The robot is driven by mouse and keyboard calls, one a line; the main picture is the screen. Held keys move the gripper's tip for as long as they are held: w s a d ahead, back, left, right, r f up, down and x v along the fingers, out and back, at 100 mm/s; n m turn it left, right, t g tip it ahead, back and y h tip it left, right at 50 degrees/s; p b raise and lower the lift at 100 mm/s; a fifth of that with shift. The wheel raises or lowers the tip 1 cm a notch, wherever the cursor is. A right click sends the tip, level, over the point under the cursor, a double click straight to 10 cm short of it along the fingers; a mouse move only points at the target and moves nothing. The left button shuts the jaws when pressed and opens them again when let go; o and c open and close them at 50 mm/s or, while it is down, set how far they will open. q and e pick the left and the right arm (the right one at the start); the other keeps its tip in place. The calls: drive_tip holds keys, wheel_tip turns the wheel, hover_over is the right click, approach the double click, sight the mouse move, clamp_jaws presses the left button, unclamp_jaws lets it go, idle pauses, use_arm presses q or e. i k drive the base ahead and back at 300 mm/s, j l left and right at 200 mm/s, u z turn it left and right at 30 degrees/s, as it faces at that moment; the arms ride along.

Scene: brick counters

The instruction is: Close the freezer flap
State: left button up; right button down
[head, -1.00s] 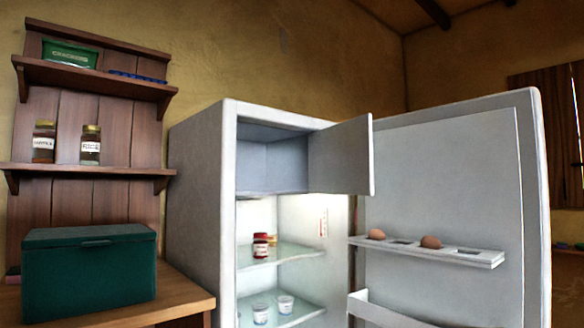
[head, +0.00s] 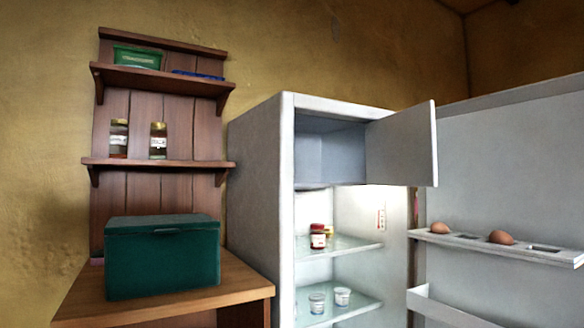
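The freezer flap (head: 403,146) is a light grey panel at the top of the open fridge (head: 258,195). It stands open, swung out toward the right. The freezer compartment (head: 328,158) behind it is open at the left and looks empty in the part that shows. The fridge door (head: 505,160) is wide open at the right and partly cut off by the picture edge. Neither of my grippers shows in the head view.
Jars (head: 318,236) and small cups (head: 342,296) stand on the fridge's glass shelves. Eggs (head: 500,237) sit in the door rack. A green box (head: 162,256) stands on a wooden counter (head: 245,281) at the left, below a wall shelf (head: 158,164) with jars.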

sight(400, 147)
drive_tip(key=i+l+u, duration=0.2)
drive_tip(key=l+u, duration=0.15)
drive_tip(key=l, duration=0.9)
drive_tip(key=l+u, duration=0.3)
drive_tip(key=l, duration=0.95)
drive_tip(key=l+u, duration=0.35)
drive_tip(key=l, duration=1)
